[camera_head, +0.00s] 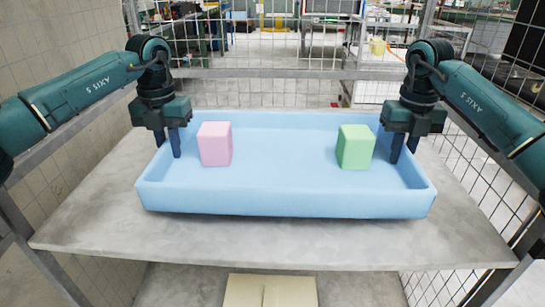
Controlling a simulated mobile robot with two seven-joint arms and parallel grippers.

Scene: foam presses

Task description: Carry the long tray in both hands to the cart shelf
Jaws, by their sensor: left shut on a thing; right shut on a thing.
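The long tray (285,201) is light blue and open-topped, with low walls. It is over the grey shelf (215,240); a dark shadow shows under its front edge, and I cannot tell whether it touches the shelf. A pink block (215,145) stands inside at the left, and a green block (355,147) stands inside at the right. My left gripper (168,145) is shut on the tray's left end wall. My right gripper (404,148) is shut on its right end wall. The outer fingers are partly hidden behind the walls.
Metal frame posts and wire mesh enclose the shelf at the back and right, and a block wall (65,50) stands at the left. A beige box (270,290) is below the shelf's front edge. Bare shelf shows in front of the tray and at both sides.

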